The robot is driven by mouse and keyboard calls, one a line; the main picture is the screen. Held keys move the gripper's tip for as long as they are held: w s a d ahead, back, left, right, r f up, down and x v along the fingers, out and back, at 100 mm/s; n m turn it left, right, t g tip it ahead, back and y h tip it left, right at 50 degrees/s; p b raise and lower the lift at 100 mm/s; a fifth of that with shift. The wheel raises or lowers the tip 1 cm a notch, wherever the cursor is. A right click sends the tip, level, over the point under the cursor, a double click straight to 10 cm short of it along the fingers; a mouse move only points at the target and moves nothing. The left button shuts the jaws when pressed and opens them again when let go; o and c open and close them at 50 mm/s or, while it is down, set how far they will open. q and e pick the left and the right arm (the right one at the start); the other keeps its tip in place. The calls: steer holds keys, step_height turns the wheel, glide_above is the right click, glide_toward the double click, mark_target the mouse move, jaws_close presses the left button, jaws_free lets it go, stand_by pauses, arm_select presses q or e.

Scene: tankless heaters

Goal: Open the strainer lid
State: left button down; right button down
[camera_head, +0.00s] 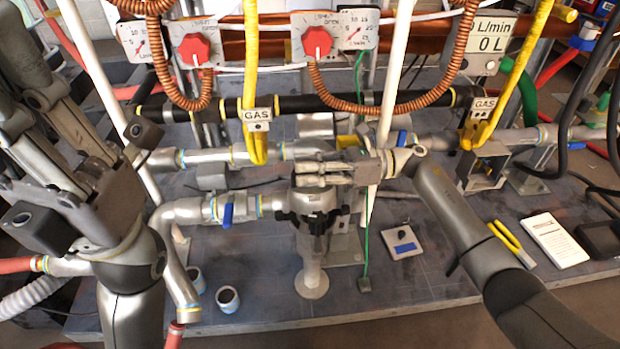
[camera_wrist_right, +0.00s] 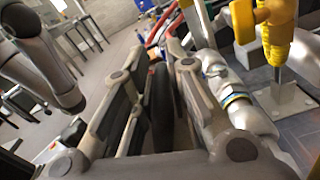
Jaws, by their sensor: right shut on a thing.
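The strainer (camera_head: 316,200) is a metal body with a black lobed ring (camera_head: 312,219), standing at the middle of the bench in the head view. My right gripper (camera_head: 325,172) reaches in from the right and is at the top of the strainer, its fingers lying level. In the right wrist view, the right gripper's fingers (camera_wrist_right: 160,105) flank a black round part (camera_wrist_right: 162,108), apparently the strainer lid; the contact is partly hidden. My left gripper (camera_head: 60,130) is at the far left, near the camera, away from the strainer. Its fingers overlap, so its opening is unclear.
A blue-handled valve (camera_head: 227,213) sits on the pipe left of the strainer. A white pipe (camera_head: 395,80) stands close to the right gripper. Pliers (camera_head: 510,243) and a white booklet (camera_head: 553,240) lie at right.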

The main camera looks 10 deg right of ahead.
steer(key=shift+w+d+r+m, duration=0.1)
steer(key=shift+w+r+m, duration=0.1)
steer(key=shift+w+m, duration=0.3)
steer(key=c, duration=1.5)
jaws_free()
steer(key=shift+f, duration=0.15)
steer(key=shift+o, duration=0.2)
steer(key=d, duration=1.2)
steer(key=shift+a, duration=0.1)
